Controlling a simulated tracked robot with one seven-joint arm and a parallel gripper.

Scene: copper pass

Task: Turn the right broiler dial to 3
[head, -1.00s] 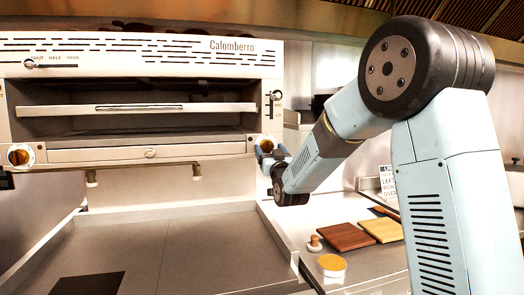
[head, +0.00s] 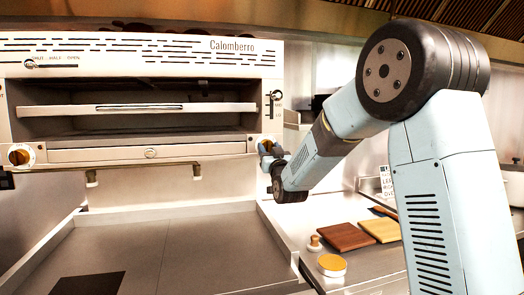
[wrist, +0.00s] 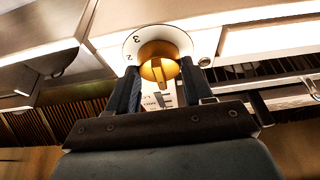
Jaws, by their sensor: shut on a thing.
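The right broiler dial (head: 265,145) is at the lower right corner of the broiler front, largely hidden by my gripper (head: 268,154) in the head view. In the wrist view it shows as a brass knob (wrist: 158,52) in a white ring with a 3 and a 2 readable at the upper left. The knob's narrow grip bar points down in that picture. My gripper (wrist: 160,70) is shut on the dial, one dark finger on each side of the knob. I cannot tell the exact setting.
The left broiler dial (head: 20,156) is at the broiler's lower left. A slider (head: 29,64) sits on the top panel and a lever (head: 276,95) is above the right dial. Boards (head: 345,236) and a yellow-topped tub (head: 332,264) lie on the right counter.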

